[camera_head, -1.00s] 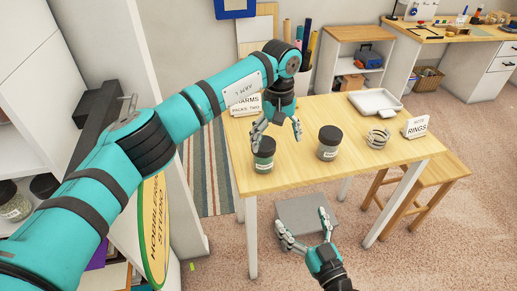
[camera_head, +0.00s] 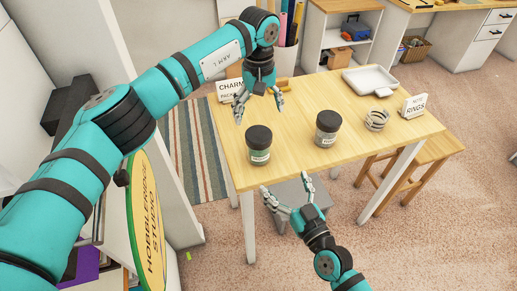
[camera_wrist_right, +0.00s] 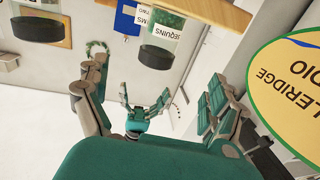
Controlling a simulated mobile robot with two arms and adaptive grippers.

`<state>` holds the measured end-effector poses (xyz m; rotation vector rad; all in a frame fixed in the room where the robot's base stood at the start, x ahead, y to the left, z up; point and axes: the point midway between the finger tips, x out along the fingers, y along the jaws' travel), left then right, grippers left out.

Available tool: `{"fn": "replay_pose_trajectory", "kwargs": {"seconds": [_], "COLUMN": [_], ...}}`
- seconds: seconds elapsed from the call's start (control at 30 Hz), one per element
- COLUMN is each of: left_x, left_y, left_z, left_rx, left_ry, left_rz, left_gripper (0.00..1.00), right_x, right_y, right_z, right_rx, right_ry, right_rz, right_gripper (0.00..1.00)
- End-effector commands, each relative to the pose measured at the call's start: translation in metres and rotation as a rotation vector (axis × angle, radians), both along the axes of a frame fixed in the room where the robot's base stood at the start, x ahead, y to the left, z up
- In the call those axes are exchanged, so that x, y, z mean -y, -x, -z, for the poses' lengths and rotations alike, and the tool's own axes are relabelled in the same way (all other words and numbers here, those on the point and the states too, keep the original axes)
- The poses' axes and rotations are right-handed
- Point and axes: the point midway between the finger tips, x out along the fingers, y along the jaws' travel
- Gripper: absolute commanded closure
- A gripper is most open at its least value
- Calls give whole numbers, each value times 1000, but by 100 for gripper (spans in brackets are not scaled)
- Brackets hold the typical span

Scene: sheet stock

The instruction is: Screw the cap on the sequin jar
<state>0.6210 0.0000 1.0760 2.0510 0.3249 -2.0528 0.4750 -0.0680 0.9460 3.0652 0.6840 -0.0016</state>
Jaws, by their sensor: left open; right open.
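The sequin jar (camera_head: 258,157) is clear with green contents and stands upright at the table's near left. A dark cap (camera_head: 259,137) sits on its mouth; how tightly it is seated I cannot tell. In the right wrist view, upside down, the jar (camera_wrist_right: 166,22) shows its SEQUINS label, with the cap (camera_wrist_right: 157,55) on it. My left gripper (camera_head: 260,108) is open and empty just behind the jar, apart from it; it also shows in the right wrist view (camera_wrist_right: 138,112). My right gripper (camera_head: 287,184) is open and empty in front of the table's near edge.
A second dark-capped jar (camera_head: 326,133) stands to the right. Beyond it are stacked rings (camera_head: 376,120), a RINGS sign (camera_head: 414,106) and a white tray (camera_head: 369,80). A CHARMS sign (camera_head: 229,90) stands behind my left gripper. The front middle of the table is clear.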

Motion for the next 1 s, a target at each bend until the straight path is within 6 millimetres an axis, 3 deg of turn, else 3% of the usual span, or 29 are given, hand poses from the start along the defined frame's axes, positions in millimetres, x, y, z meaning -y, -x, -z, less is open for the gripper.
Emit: {"fn": "replay_pose_trajectory", "kwargs": {"seconds": [0.6,0.8,1.0], "left_x": [0,0,0], "left_y": [0,0,0], "left_z": [0,0,0], "left_rx": [0,0,0], "left_ry": [0,0,0], "left_rz": [0,0,0], "left_gripper": [8,8,8], "right_x": [-52,-63,-67], "right_y": [-110,-134,-142], "right_z": [-1,0,0], "right_rx": [1,0,1], "right_ry": [-2,-2,0], "right_rz": [0,-1,0], "right_gripper": [6,6,6]}}
